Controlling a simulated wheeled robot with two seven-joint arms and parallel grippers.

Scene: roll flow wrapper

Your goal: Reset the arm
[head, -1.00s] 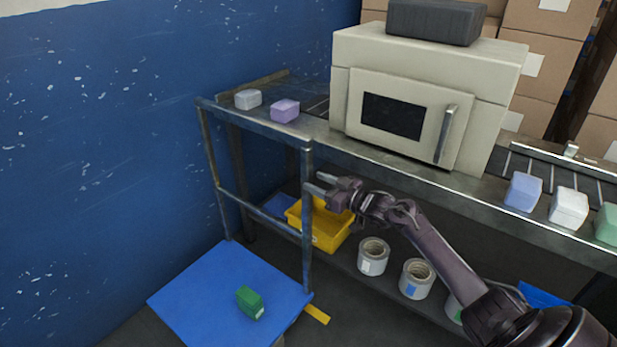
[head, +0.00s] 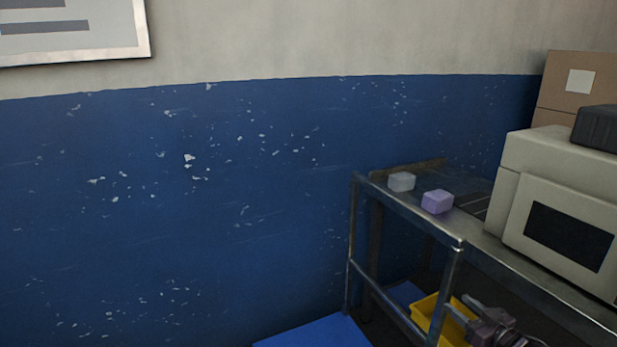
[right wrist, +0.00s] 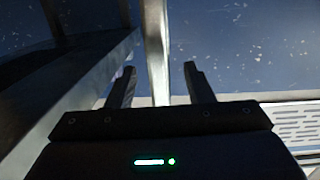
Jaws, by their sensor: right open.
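My right gripper (head: 468,312) shows at the lower right of the head view, in front of the yellow bin (head: 428,308) under the conveyor table. Most of my right arm is out of the head view. My left gripper is not in view.
The metal conveyor table (head: 462,232) carries a grey block (head: 401,181), a purple block (head: 437,201) and a beige machine (head: 520,190). A blue mat (head: 318,333) lies on the floor. A blue wall (head: 200,220) fills the left. Cardboard boxes (head: 563,105) stand behind.

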